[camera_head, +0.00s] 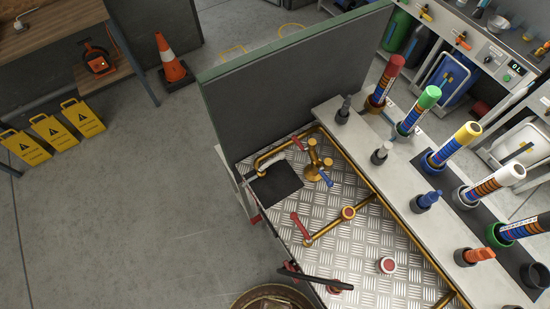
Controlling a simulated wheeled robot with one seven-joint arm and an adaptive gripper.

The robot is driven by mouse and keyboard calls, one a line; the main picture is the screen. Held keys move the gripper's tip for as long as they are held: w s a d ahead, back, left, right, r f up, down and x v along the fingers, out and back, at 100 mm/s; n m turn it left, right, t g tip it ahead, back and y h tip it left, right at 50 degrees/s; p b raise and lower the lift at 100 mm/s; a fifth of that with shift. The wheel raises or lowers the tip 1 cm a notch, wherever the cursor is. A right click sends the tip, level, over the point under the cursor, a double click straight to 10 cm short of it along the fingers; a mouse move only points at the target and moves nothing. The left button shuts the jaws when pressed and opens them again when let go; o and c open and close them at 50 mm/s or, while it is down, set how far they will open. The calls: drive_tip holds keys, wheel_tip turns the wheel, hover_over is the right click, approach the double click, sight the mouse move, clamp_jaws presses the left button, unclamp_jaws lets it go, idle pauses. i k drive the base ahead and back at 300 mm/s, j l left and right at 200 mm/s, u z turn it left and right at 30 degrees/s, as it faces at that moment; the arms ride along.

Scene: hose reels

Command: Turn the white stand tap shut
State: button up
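A brass stand tap (313,160) rises from the diamond-plate top near the back corner of the bench. A red lever (301,226) sits on a separate brass pipe nearer the front. My gripper is not in view.
A dark partition (300,85) stands behind the bench. A grey ledge (400,180) with several coloured nozzles runs along the right. A black bar (318,279) crosses the bench's front edge. Yellow signs (54,132) and an orange cone (170,62) stand left; the floor between is clear.

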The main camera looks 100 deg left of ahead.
sight(281, 156)
drive_tip(key=u, duration=3.45)
drive_tip(key=i+j, duration=0.15)
drive_tip(key=j, duration=0.15)
drive_tip(key=i+j+z, duration=0.15)
drive_tip(key=j, duration=0.15)
drive_tip(key=i+j, duration=0.15)
drive_tip(key=j, duration=0.15)
drive_tip(key=z, duration=0.05)
